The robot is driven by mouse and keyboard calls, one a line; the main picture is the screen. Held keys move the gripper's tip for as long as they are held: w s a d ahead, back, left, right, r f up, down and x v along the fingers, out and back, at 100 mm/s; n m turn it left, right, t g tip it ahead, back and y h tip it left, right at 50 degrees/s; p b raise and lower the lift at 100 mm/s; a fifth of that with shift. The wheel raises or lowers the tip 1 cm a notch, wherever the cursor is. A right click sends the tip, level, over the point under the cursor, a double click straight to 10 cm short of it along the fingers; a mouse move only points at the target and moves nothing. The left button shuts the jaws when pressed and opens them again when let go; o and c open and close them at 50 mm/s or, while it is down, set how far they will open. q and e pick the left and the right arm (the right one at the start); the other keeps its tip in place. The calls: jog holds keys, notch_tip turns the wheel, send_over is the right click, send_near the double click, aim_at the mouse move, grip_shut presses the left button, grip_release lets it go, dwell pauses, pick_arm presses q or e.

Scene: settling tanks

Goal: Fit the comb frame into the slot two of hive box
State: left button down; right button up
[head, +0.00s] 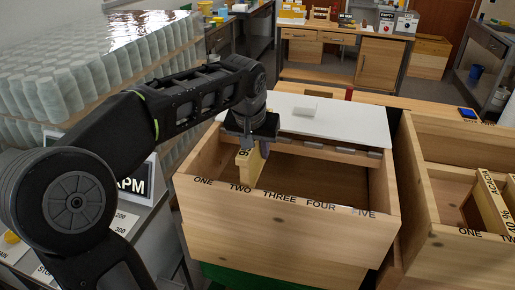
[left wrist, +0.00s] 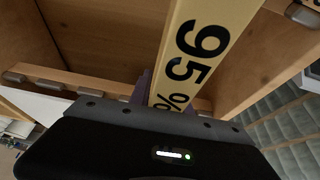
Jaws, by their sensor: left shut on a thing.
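The comb frame (head: 247,168) is a pale wooden frame with a "95 %" label on its top bar, which fills the middle of the left wrist view (left wrist: 207,45). My left gripper (head: 256,142) is shut on it from above; its fingers are mostly hidden. The hive box (head: 290,235) is an open wooden box with ONE to FIVE lettered along its front wall. The frame's near end hangs at the box opening, just above the word TWO in the head view. How far it reaches inside is hidden by the front wall. My right gripper is not in view.
A white board (head: 345,122) with a small white block (head: 305,109) lies across the box's far side. A second wooden box (head: 475,262) with lettered frames stands at right. Stacked jars (head: 75,85) and a sign ending "PM" (head: 133,187) are at left.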

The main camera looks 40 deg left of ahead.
aim_at(254, 158)
pick_arm(q)
jog(key=shift+f+b, duration=3.05)
jog(key=shift+f, duration=0.75)
jog(key=c, duration=1.4)
grip_release()
jog(key=shift+o, duration=1.4)
jog(key=shift+v, duration=3.9)
